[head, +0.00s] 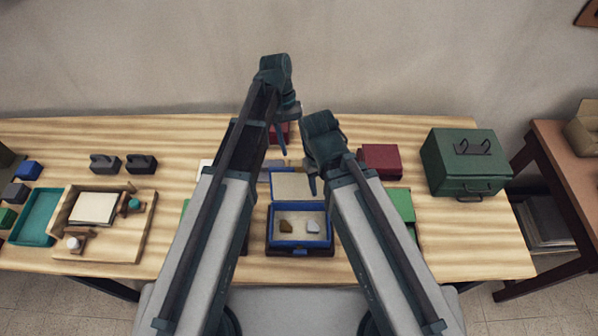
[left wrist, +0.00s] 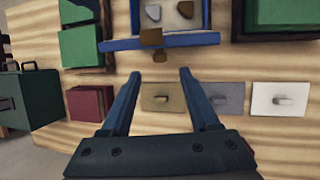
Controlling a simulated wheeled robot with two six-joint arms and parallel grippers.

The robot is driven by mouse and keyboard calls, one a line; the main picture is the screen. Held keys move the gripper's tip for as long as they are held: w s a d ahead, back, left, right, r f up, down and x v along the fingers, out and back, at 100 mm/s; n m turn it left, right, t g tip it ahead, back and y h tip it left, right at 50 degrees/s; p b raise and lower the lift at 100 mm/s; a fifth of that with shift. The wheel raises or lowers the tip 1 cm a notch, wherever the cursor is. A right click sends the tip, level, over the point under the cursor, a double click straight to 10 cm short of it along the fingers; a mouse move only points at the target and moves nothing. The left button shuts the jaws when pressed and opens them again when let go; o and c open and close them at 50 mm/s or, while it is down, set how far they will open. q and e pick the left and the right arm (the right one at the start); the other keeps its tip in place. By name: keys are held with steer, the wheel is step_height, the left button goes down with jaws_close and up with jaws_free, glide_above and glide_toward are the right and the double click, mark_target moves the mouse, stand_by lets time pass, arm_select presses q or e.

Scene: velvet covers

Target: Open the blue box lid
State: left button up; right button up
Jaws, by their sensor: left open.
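The blue box (head: 300,242) stands near the front middle of the table. Its lid (head: 290,186) is swung up and back, with the cream inner face showing. Two small stones (head: 285,226) lie in its pale lining. In the left wrist view the lid's blue edge (left wrist: 190,40) runs across the top, with a brown latch (left wrist: 152,57) on it. My left gripper (left wrist: 160,74) is open and empty, behind the lid; it also shows in the head view (head: 281,143). My right gripper (head: 312,184) hangs just right of the lid; its jaw opening is unclear.
Red boxes (head: 381,159) and green boxes (head: 401,203) stand around the blue one, partly behind my arms. A large green chest (head: 466,172) is at right. A wooden tray (head: 140,226) is at left. Tan, grey and white knobbed tiles (left wrist: 285,100) lie behind the lid.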

mark_target(300, 182)
arm_select(q)
steer(key=b+x, duration=0.5)
steer(key=x, duration=0.2)
steer(key=shift+f+b, duration=0.25)
steer(key=shift+b, duration=0.1)
jaws_close()
steer(key=shift+s+r, duration=0.1)
steer(key=shift+s, duration=0.05)
stand_by(0.9)
